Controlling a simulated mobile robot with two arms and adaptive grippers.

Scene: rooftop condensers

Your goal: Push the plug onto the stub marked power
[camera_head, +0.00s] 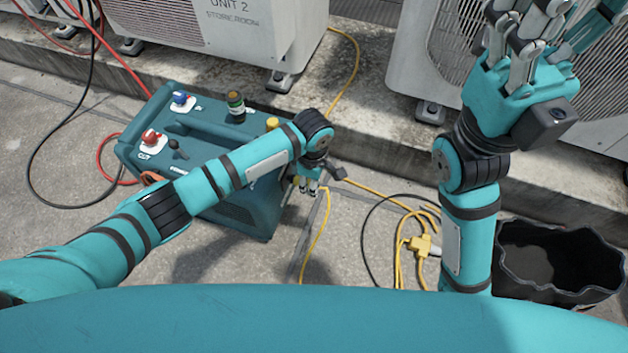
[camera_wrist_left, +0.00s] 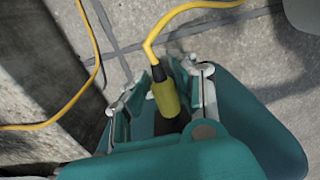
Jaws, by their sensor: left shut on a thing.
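My left gripper (camera_head: 309,187) is shut on a yellow plug (camera_wrist_left: 166,97) with a dark collar. A yellow cable (camera_wrist_left: 160,32) runs from the plug in the left wrist view. In the head view the gripper is low, beside the right side of the teal machine (camera_head: 240,212), and the plug itself is mostly hidden. A small dark stub (camera_head: 178,151) stands on the machine's top at the left. Lettering beside it is partly covered by my left arm and hard to read. My right gripper (camera_head: 527,50) is raised at the upper right, fingers spread, open and empty.
The machine's top also carries a blue knob (camera_head: 180,98), a red knob (camera_head: 151,138), a dark green-banded cylinder (camera_head: 236,107) and a yellow cap (camera_head: 272,123). Condenser units (camera_head: 215,30) stand behind. Yellow cables with a splitter (camera_head: 421,245) and a black bucket (camera_head: 556,258) are at right.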

